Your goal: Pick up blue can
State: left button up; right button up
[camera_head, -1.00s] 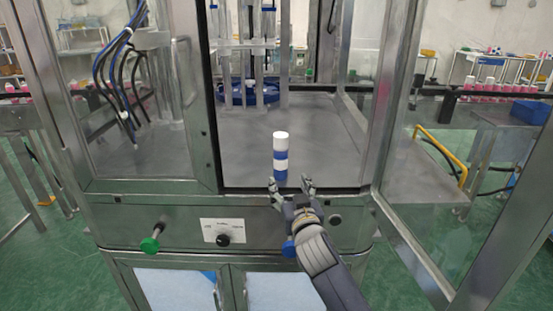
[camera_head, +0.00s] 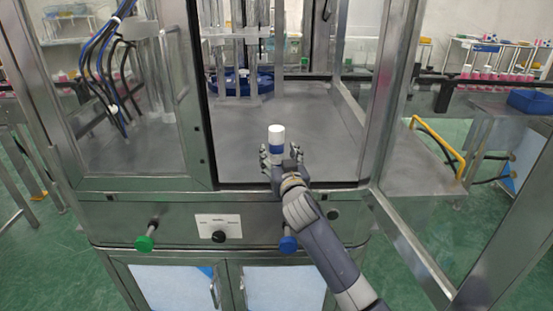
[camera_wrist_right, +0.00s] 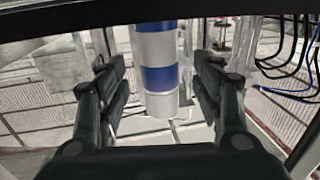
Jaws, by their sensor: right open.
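The blue can (camera_head: 276,140) is a white cylinder with blue bands and a white cap. It stands upright near the front edge of the machine's grey deck. My right gripper (camera_head: 281,157) is open, with a finger on each side of the can's lower part in the head view. In the right wrist view the can (camera_wrist_right: 158,75) shows between the two spread fingers of the right gripper (camera_wrist_right: 162,95), with visible gaps on both sides. The gripper hides the can's lower part in the head view. My left gripper is not in view.
The machine's metal frame posts and open glass door (camera_head: 450,150) stand on both sides of the opening. A blue round fixture (camera_head: 232,78) sits at the back of the deck. Green (camera_head: 144,243) and blue (camera_head: 288,244) knobs stick out of the front panel. The deck behind the can is clear.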

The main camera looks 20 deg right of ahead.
aim_at(278, 152)
jog(key=shift+w+d+f, duration=0.1)
jog(key=shift+w, duration=0.95)
jog(key=shift+w+d, duration=0.1)
jog(key=shift+w, duration=0.95)
jog(key=c, duration=1.2)
